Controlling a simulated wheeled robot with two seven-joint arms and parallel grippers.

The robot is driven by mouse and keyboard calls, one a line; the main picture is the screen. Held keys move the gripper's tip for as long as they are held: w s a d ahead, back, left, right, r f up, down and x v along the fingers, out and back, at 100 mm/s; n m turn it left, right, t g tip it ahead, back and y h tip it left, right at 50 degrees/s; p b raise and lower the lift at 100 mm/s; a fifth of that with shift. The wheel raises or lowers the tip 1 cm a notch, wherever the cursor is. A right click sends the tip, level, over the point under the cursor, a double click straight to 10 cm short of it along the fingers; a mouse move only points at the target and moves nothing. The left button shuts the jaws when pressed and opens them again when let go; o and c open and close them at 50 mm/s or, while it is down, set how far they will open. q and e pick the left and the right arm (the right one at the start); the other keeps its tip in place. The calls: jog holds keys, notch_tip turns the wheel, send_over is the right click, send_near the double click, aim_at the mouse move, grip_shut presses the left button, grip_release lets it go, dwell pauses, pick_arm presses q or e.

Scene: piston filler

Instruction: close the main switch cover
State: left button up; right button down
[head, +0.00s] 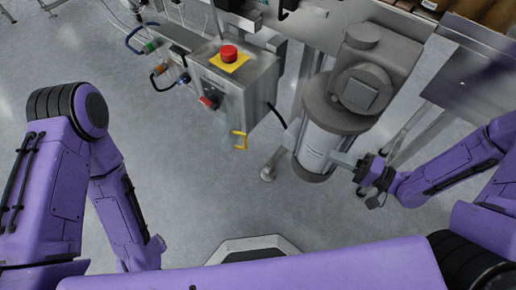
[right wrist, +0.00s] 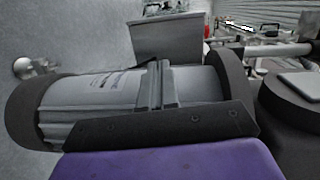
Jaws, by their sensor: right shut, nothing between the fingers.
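The grey control box (head: 240,90) stands at top centre in the head view. A red rotary switch (head: 209,101) sits on its front face. Below it a yellow handle-like piece (head: 240,141) juts out from the box's lower front; a faint see-through panel seems to join it, which looks like the main switch cover standing open. My right gripper (head: 338,158) is right of the box and well apart from it, in front of the motor cylinder. In the right wrist view its fingers (right wrist: 155,86) are shut and empty. My left arm shows, but its gripper does not.
A red emergency button (head: 229,53) on a yellow plate tops the box. The motor cylinder (head: 318,148) stands between the box and my right arm. Coloured connectors and cables (head: 160,70) are left of the box. The floor (head: 200,190) in front is clear.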

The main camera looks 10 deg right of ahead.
jog(key=s+g+y, duration=0.1)
jog(key=y, duration=0.1)
jog(key=b, duration=0.6)
send_near(236, 127)
notch_tip(236, 127, down, 2)
jog(key=w+d, duration=0.1)
pick_arm(q)
notch_tip(236, 127, down, 8)
jog(key=b, duration=0.1)
jog(key=shift+w, duration=0.3)
pick_arm(e)
jog(key=shift+s+a+r+n, duration=0.1)
jog(key=shift+a+n, duration=0.1)
jog(key=shift+a, duration=0.7)
jog(key=shift+s+a+n, duration=0.15)
jog(key=shift+a+n, duration=0.05)
jog(key=shift+a, duration=0.65)
pick_arm(q)
jog(key=shift+f, duration=0.1)
